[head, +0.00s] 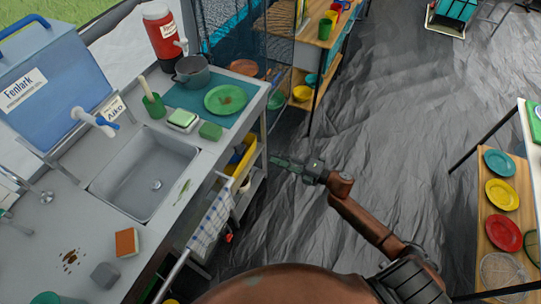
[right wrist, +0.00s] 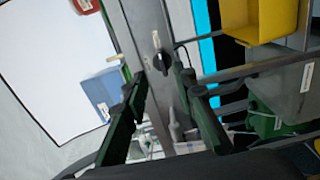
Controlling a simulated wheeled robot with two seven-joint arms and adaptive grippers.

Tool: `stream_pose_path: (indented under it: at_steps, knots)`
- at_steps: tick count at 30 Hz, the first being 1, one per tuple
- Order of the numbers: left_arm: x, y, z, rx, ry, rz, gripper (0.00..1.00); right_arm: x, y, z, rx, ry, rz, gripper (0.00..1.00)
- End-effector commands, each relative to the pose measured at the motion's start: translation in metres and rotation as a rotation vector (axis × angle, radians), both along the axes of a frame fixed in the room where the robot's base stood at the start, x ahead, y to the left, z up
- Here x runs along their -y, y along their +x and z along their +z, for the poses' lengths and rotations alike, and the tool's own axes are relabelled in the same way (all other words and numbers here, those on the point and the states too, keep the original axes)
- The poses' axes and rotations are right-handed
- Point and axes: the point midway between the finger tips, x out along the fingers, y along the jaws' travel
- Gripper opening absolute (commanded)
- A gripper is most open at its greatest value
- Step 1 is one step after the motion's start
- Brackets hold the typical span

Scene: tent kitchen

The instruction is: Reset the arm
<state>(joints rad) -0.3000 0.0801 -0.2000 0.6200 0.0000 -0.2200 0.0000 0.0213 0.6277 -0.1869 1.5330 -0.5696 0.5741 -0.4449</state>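My right arm (head: 368,222) reaches up and left over the grey floor sheet in the head view. Its gripper (head: 277,161) points left, just to the right of the sink counter's edge, and holds nothing that I can see. In the right wrist view its two dark green fingers (right wrist: 163,95) are spread apart with an empty gap between them. My left gripper is not in the head view.
The counter (head: 75,228) at left carries a sink (head: 145,172), a pot (head: 192,72) and a green plate (head: 226,98). A checked towel (head: 211,222) hangs at its side. A shelf with coloured plates (head: 502,194) stands at right. The floor (head: 410,95) between is clear.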

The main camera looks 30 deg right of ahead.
Motion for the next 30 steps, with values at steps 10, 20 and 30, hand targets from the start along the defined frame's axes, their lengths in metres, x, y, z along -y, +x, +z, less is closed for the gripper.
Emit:
stream_pose_path:
  at_steps: [10,20,30]
  knots:
    - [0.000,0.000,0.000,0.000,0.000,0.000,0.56,0.001,0.000,0.000,0.000,0.000,0.000,0.25]
    - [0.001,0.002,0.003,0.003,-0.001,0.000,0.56,0.013,0.000,-0.019,-0.056,0.034,-0.051,0.25]
    - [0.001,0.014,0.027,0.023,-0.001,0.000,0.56,0.103,-0.058,-0.206,-0.527,0.301,-0.485,0.25]
